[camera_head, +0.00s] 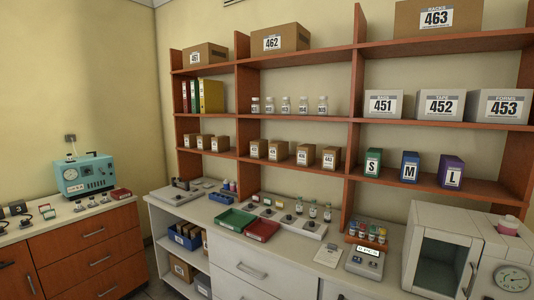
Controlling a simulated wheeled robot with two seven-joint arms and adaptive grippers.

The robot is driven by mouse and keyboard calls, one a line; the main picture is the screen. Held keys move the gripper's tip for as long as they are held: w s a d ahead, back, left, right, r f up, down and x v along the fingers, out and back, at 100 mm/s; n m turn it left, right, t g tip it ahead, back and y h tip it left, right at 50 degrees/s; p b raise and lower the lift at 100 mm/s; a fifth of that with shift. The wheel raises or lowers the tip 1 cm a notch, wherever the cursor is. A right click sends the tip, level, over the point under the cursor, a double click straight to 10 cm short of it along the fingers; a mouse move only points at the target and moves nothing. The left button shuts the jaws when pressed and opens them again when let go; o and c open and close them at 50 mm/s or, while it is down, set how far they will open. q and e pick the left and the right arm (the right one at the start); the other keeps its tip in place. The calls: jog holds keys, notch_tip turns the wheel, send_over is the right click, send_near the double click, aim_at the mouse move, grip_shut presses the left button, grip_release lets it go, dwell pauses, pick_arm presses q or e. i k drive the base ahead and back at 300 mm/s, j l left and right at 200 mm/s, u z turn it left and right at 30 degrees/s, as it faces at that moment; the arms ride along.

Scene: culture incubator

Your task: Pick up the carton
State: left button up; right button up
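Several cartons show, and I cannot tell which one the task means. Brown cartons marked 461 (205,62), 462 (280,39) and 463 (434,18) sit along the top of the wooden shelf unit. Pale grey cartons marked 451 (383,104), 452 (440,105) and 453 (499,106) stand on the right middle shelf. Small brown cartons (277,151) stand in rows on a lower shelf. Green S (373,163), blue M (409,167) and purple L (451,172) boxes stand to their right. Neither of my grippers is in view.
The shelf unit (356,120) stands behind a white counter. The counter holds a green tray (234,219), a red tray (262,230), a small scale (364,260) and a white incubator (447,250) at right. A teal device (84,174) stands on the left cabinet.

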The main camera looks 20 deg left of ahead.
aim_at(259, 149)
jog(key=i+j+z, duration=0.25)
jog(key=i+j, duration=0.6)
jog(key=i, duration=0.1)
